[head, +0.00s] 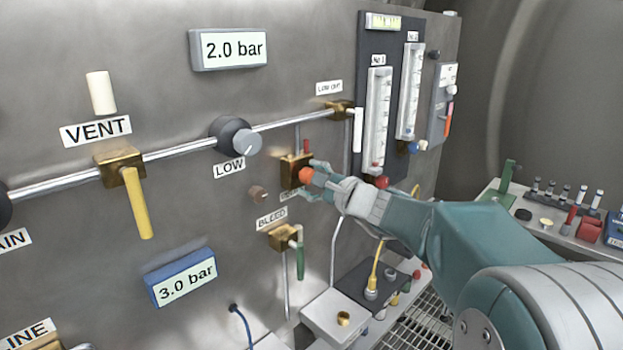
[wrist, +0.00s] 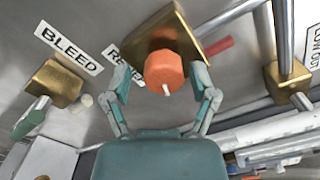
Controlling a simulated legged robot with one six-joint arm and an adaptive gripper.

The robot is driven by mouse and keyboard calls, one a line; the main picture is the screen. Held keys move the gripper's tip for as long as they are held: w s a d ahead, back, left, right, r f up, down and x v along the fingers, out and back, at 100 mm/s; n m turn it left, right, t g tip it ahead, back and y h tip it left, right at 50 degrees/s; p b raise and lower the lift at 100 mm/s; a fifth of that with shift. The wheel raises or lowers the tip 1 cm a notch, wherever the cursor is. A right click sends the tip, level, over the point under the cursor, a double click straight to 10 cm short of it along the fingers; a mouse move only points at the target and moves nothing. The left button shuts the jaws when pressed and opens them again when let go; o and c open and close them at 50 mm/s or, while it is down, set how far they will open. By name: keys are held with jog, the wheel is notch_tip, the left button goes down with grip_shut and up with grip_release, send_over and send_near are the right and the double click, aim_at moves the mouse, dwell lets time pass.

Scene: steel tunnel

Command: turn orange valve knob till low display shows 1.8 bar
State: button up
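The orange valve knob (head: 305,175) sits on a brass block (head: 290,166) on the steel wall panel. In the wrist view the knob (wrist: 164,70) is in the upper middle, with a small white mark on its face. My gripper (head: 311,180) is at the knob, and its fingers (wrist: 163,78) stand open on either side of it, with a visible gap on each side. A grey-framed display (head: 235,48) reads 2.0 bar, above the LOW label (head: 229,167). A blue-framed display (head: 181,277), lower down, reads 3.0 bar.
A grey round dial (head: 247,142) sits on the pipe, left of the knob. The yellow VENT handle (head: 137,202) hangs further left. The green BLEED handle (head: 300,257) is below the knob. Flow tubes (head: 377,120) stand at right, with a red knob (head: 381,182) near my wrist.

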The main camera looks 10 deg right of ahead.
jog(key=shift+r, duration=0.1)
jog(key=v, duration=1.2)
jog(key=shift+a, duration=0.1)
jog(key=s+a+f+n+g+h, duration=0.1)
jog(key=s+a+f+n+g, duration=0.8)
jog(key=s, duration=0.3)
jog(key=s+d+f+n+h, duration=0.2)
jog(key=s+n+h, duration=0.2)
jog(key=s, duration=0.2)
jog(key=s+d+f+n+h, duration=0.3)
jog(key=s+n+h, duration=0.1)
jog(key=s+h, duration=0.1)
jog(key=shift+s+n, duration=0.4)
